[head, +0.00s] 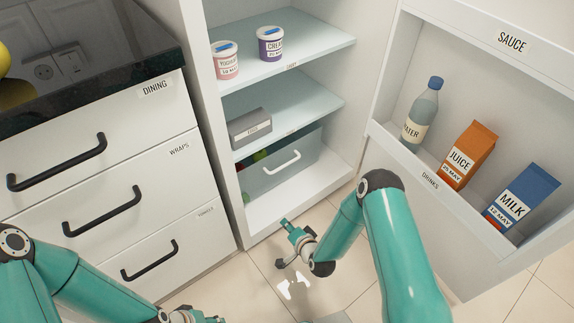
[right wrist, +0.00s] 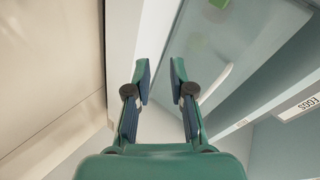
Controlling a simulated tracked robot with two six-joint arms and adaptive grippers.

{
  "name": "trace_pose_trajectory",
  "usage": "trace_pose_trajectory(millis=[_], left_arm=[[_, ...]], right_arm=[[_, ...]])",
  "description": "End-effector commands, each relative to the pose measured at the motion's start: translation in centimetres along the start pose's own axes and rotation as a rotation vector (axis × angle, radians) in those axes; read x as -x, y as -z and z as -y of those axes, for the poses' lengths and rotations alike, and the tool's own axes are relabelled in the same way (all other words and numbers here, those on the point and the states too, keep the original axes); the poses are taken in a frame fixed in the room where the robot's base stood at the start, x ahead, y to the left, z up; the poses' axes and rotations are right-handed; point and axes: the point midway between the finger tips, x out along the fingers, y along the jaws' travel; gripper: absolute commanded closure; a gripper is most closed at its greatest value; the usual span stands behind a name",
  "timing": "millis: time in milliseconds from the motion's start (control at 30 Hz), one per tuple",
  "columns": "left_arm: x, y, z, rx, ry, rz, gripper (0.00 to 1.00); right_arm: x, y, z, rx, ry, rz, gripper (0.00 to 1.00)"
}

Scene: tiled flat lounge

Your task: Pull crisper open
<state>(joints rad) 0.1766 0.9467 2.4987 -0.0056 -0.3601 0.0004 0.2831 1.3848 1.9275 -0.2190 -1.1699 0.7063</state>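The crisper (head: 262,181) is a clear, bluish drawer low in the open fridge, with red and green things inside. It looks closed. Its white bar handle (head: 283,162) is on the front. In the right wrist view the crisper front (right wrist: 245,48) fills the upper right, and a pale strip behind the right finger may be the handle. My right gripper (head: 284,243) is open and empty, in front of and below the crisper, apart from the handle. Its two fingers stand apart in the wrist view (right wrist: 160,82). My left gripper (head: 195,317) is mostly cut off at the bottom edge.
The fridge door (head: 390,142) stands open at right, holding a water bottle (head: 421,115), juice (head: 468,155) and milk (head: 522,198). Drawers with black handles (head: 103,210) stand at left. Shelves above hold two tubs and a grey box (head: 250,128). Tiled floor is free in front.

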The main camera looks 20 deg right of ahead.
Motion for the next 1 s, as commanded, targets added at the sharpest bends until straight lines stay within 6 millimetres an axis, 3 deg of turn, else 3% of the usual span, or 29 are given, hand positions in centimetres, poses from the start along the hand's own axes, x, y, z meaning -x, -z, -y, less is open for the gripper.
trace_pose_trajectory(millis=[33, 133, 300, 400, 667, 1000], left_arm=[[0.0, 0.0, 0.0, 0.0, 0.0, 0.0, 0.6], [-0.1, 0.0, 0.0, 0.0, 0.0, 0.0, 0.6], [-0.1, 0.0, 0.0, 0.0, 0.0, 0.0, 0.6], [-0.2, 0.0, 0.1, 0.0, 0.0, 0.0, 0.6], [-1.2, 0.0, 0.4, 0.0, 0.0, 0.0, 0.6], [-4.0, 0.0, 1.4, 0.0, 0.0, 0.0, 0.6]], right_arm=[[-1.5, 1.2, 0.1, -0.089, 0.093, -0.085, 0.78], [-2.6, 3.6, 1.1, -0.257, 0.303, -0.22, 0.78], [-1.9, 5.7, 2.0, -0.441, 0.579, -0.325, 0.78], [-1.4, 6.2, 2.2, -0.489, 0.659, -0.343, 0.78], [-3.2, 7.5, 3.6, -0.503, 0.689, -0.346, 0.78], [-8.5, 10.7, 7.2, -0.501, 0.689, -0.347, 0.78]])
